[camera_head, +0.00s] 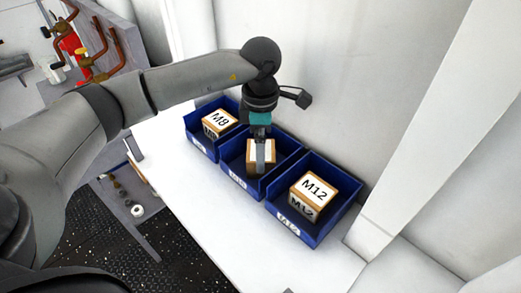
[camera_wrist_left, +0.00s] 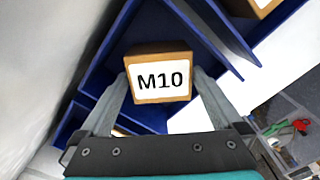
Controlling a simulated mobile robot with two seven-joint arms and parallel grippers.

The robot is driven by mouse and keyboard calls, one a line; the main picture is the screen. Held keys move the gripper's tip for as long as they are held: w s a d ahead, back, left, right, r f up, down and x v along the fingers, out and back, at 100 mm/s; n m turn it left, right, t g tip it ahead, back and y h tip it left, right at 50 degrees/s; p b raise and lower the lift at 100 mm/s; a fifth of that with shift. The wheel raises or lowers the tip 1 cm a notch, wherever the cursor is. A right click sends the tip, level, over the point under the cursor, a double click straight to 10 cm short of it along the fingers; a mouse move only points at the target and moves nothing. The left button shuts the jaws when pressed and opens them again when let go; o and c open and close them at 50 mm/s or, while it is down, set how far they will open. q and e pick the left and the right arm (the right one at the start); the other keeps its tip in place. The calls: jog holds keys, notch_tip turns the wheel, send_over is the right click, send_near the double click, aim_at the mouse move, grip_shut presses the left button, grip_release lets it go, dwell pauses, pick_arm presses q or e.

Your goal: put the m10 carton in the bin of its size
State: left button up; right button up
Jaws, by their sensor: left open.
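The M10 carton (camera_wrist_left: 160,78) is a small brown box with a white label, in the middle blue bin (camera_head: 229,166). In the head view the carton (camera_head: 251,150) is partly hidden behind my left gripper (camera_head: 261,160). My left gripper is open, its fingers pointing down at the carton. In the left wrist view the fingers (camera_wrist_left: 163,95) stand to either side of the carton's near part. I cannot tell whether they touch it. My right gripper is in neither view.
The left bin (camera_head: 199,141) holds the M8 carton (camera_head: 219,121). The right bin (camera_head: 311,232) holds the M12 carton (camera_head: 313,189). The bins stand in a row on a white surface (camera_head: 205,205) against a pale wall. The surface in front is clear.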

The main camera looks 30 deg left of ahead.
pick_arm(q)
notch_tip(320, 180, up, 11)
dwell(0.3)
